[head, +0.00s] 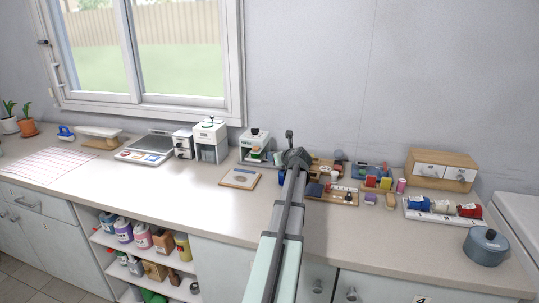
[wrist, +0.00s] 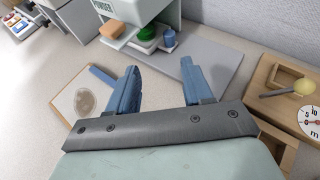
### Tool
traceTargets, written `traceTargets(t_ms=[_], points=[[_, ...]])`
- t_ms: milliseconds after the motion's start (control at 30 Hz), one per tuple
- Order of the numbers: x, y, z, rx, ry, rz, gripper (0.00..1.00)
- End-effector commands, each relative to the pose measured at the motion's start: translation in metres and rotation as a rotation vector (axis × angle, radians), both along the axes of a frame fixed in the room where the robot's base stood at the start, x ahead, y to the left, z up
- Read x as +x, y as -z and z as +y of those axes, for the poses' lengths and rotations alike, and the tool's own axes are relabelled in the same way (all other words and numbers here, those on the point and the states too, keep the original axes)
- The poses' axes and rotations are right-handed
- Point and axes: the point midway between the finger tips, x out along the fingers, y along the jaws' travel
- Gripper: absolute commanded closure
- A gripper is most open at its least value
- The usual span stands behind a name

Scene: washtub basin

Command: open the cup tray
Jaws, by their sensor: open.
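My gripper (head: 295,158) is over the counter, right of a white dispenser (head: 254,138). In the wrist view my gripper (wrist: 160,66) has its two blue fingers spread with nothing between them. The dispenser (wrist: 130,8) is marked POWDER and stands just beyond the fingers. At its base are a green item (wrist: 146,38), an orange-and-white block (wrist: 118,32) and a small blue bottle (wrist: 169,40). A flat grey slab (wrist: 222,68) lies beside them. I cannot tell for certain which part is the cup tray; no clearly open tray shows.
A wood-edged board (head: 239,178) with a round disc and blue bar lies left of my gripper. Wooden pieces with a dial (wrist: 310,122) crowd the right. A white machine (head: 210,140) stands further left. The front counter strip (head: 190,205) is clear.

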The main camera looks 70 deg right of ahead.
Motion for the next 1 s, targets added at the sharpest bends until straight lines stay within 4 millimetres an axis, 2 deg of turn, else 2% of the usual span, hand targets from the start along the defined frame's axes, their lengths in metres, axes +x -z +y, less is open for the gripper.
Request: traceTargets(t_ms=[100, 267, 800, 1000], points=[[-0.012, -0.004, -0.009, 0.017, 0.023, -0.025, 0.5], [-0.008, 0.0, -0.018, 0.023, 0.028, -0.032, 0.5], [0.044, 0.033, -0.083, 0.021, 0.026, -0.03, 0.5], [0.059, 0.044, -0.1, 0.021, 0.027, -0.03, 0.5]])
